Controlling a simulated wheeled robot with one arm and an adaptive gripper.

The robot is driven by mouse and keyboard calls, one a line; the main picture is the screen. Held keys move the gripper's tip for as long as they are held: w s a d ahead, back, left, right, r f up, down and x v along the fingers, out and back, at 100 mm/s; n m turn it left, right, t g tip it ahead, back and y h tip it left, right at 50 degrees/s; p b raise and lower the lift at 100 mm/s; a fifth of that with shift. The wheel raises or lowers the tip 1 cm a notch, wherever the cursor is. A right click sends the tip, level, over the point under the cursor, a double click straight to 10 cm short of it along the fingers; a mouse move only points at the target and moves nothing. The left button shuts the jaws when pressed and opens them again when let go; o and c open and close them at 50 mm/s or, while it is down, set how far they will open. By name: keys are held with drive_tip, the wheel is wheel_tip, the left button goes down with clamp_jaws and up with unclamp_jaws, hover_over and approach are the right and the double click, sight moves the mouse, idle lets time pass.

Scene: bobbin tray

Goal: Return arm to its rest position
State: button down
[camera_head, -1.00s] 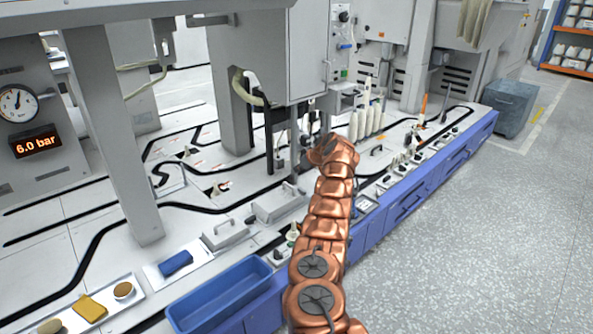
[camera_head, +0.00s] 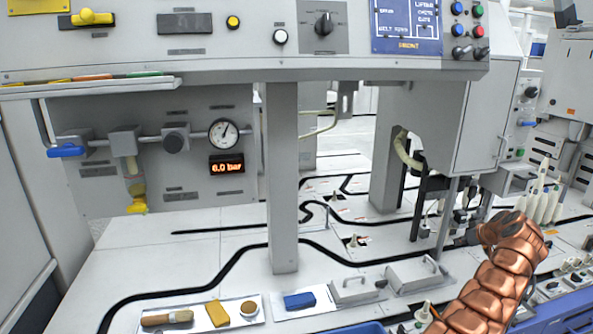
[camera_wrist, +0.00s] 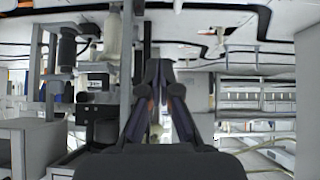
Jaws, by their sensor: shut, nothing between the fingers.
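My gripper (camera_wrist: 159,78) shows in the wrist view with its dark fingers converging to meet at the tips. It is shut with nothing between the fingers. In the head view my copper-coloured arm reaches up from the bottom right toward the machine, and the gripper itself cannot be made out there. In the wrist view a pale bobbin-like cylinder (camera_wrist: 112,38) and dark machine fittings stand to the left of the fingers, apart from them.
White bobbins (camera_head: 543,205) stand right of my arm. A pressure gauge (camera_head: 223,133) hangs above a "6.0 bar" display (camera_head: 227,164). A tray (camera_head: 190,327) holds a brush (camera_head: 167,318) and a yellow sponge (camera_head: 217,313). A blue block (camera_head: 299,300) lies beside it. A grey post (camera_head: 283,180) rises from the table.

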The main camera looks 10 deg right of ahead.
drive_tip(key=w+a+r+g+y+p, duration=0.1)
drive_tip(key=w+a+r+y+p, duration=0.3)
drive_tip(key=a+r, duration=0.7)
drive_tip(key=a+r+y+p, duration=0.1)
drive_tip(key=a+r+p, duration=0.5)
drive_tip(key=a+r, duration=0.5)
drive_tip(key=s+a+r+g+y+p, duration=0.1)
drive_tip(key=s+a+r+g+p, duration=0.1)
drive_tip(key=s+a+r+p, duration=0.65)
drive_tip(key=s+a+r+g+y, duration=0.15)
drive_tip(key=a+r, duration=0.35)
drive_tip(key=a, duration=0.9)
drive_tip(key=s+a+r+g+h+p, duration=0.2)
drive_tip(key=s+a+r+p, duration=0.25)
drive_tip(key=s, duration=0.55)
drive_tip(key=s+a+r+g+h+p, duration=0.15)
drive_tip(key=s+a+r+p, duration=0.35)
drive_tip(key=s, duration=0.6)
drive_tip(key=s+d+r+m+g+h+p, duration=0.1)
drive_tip(key=s+d+h+p, duration=0.3)
drive_tip(key=s, duration=2.2)
drive_tip(key=g+p, duration=0.1)
drive_tip(key=p, duration=0.4)
drive_tip(key=shift+s+r+g, duration=0.25)
drive_tip(key=shift+r+g, duration=0.05)
drive_tip(key=shift+g, duration=0.1)
